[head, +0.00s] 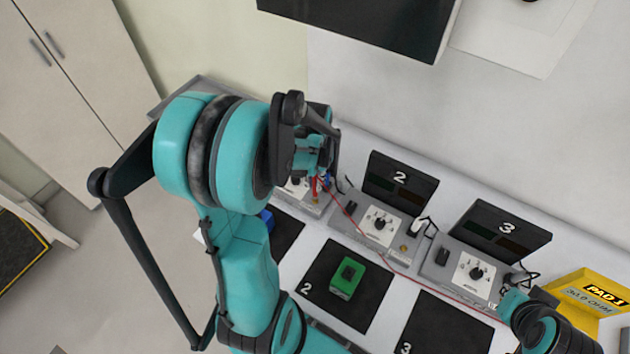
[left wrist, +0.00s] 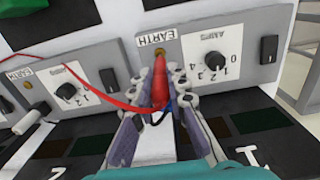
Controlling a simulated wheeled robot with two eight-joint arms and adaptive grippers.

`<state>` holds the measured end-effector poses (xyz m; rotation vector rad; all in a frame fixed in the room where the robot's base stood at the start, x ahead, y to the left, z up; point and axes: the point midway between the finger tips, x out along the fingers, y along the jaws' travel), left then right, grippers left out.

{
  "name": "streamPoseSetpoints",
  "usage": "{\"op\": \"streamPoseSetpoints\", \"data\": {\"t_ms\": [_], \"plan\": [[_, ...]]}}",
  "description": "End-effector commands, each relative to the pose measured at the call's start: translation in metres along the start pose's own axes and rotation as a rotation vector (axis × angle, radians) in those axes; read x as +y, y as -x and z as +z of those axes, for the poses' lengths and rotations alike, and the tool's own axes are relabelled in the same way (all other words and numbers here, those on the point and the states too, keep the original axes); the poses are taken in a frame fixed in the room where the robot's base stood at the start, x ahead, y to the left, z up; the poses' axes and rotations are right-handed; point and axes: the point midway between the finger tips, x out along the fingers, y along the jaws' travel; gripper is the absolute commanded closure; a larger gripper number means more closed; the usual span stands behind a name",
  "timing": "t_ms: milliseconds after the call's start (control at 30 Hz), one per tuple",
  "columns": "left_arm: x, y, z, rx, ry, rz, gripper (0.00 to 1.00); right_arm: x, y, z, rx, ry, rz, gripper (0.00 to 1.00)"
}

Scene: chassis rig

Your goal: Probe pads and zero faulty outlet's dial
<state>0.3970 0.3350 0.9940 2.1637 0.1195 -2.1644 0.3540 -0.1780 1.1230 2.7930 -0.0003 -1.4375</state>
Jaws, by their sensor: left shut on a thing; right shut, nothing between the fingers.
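My left gripper (head: 318,178) is shut on a red probe (left wrist: 159,80) at the leftmost outlet. In the left wrist view, the probe's tip is at the brass EARTH stud (left wrist: 160,51); contact cannot be told. That outlet's dial (left wrist: 212,63) is beside it. Outlet 2's dial (head: 380,223) and outlet 3's dial (head: 476,271) show in the head view. My right gripper (head: 516,280) is shut and empty beside outlet 3, partly hard to make out. Black pads 2 (head: 322,297) and 3 (head: 448,332) lie in front.
A green block (head: 346,279) sits on pad 2, and a blue block (head: 266,218) shows partly behind my left arm. A red lead (head: 400,265) runs across the outlets' front. Dark displays 2 (head: 400,180) and 3 (head: 500,230) stand behind. Pad 3's visible part is clear.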

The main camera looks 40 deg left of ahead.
Motion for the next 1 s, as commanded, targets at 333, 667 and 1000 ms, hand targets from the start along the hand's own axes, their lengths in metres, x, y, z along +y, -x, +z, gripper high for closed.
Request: {"op": "streamPoseSetpoints", "data": {"t_ms": [333,667,1000], "plan": [[0.000,0.034,0.000,0.000,0.000,0.000,1.00,0.000,0.021,-0.015,0.000,0.000,0.000,1.00],[0.000,0.060,0.000,0.000,0.000,0.000,1.00,0.000,0.038,-0.027,0.000,0.000,0.000,1.00],[0.000,0.062,0.000,0.001,0.000,0.000,1.00,0.000,0.038,-0.028,0.000,0.000,0.000,1.00]]}}
